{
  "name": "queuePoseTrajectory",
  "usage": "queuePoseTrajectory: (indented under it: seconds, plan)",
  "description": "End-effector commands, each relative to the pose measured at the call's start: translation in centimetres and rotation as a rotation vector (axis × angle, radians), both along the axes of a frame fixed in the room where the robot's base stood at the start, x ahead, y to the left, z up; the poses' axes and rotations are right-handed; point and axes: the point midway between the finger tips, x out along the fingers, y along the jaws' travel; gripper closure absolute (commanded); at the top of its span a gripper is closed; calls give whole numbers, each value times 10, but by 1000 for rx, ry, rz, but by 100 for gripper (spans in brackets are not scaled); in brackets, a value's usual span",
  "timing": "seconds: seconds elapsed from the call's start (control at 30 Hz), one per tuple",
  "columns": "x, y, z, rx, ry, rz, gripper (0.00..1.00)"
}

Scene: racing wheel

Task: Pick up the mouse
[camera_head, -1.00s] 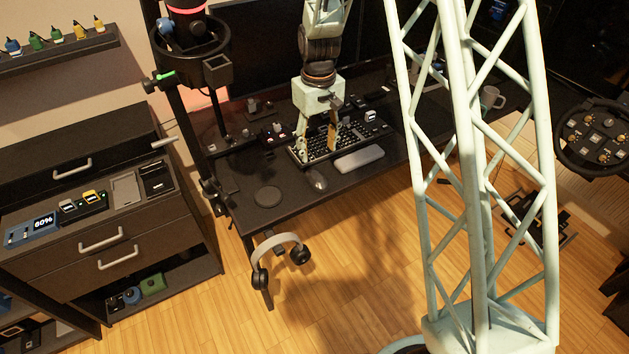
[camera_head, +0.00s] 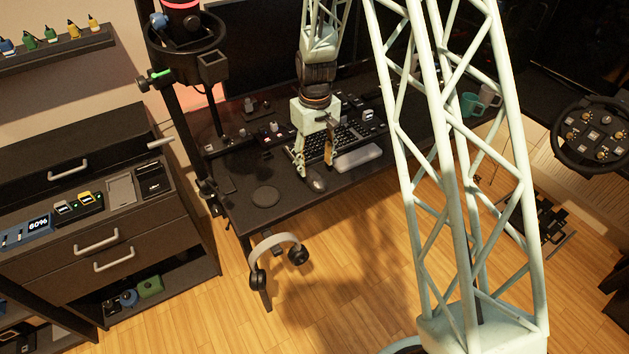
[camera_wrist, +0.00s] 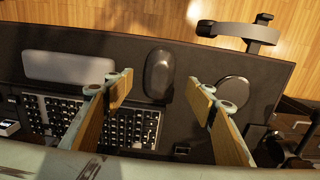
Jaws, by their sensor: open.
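The mouse (camera_head: 317,184) is a small dark oval on the black desk, near its front edge. In the wrist view the mouse (camera_wrist: 159,74) lies in the gap between the two fingers, a little beyond their tips toward the desk's front edge. My gripper (camera_head: 314,170) is open and empty, fingers pointing down, just behind the mouse. The wrist view shows my gripper (camera_wrist: 158,88) with its wooden-faced fingers wide apart, one on each side. I see no finger touching the mouse.
A keyboard (camera_wrist: 95,118) and a grey wrist rest (camera_wrist: 68,67) lie beside the mouse. A round dark coaster (camera_wrist: 233,92) is on its other side. Headphones (camera_head: 279,257) hang at the desk's front edge. Mugs (camera_head: 470,104) stand farther right on the desk.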

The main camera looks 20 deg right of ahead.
Motion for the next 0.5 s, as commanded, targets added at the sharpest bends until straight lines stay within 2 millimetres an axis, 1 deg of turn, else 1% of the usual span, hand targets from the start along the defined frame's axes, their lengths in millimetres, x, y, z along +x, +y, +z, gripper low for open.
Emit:
queuePoseTrajectory:
  seconds: [0.03,0.2,0.5]
  plan:
    - [-1,0,-6,0,2,0,49]
    - [0,0,-15,0,0,0,49]
    - [0,0,-16,0,0,0,49]
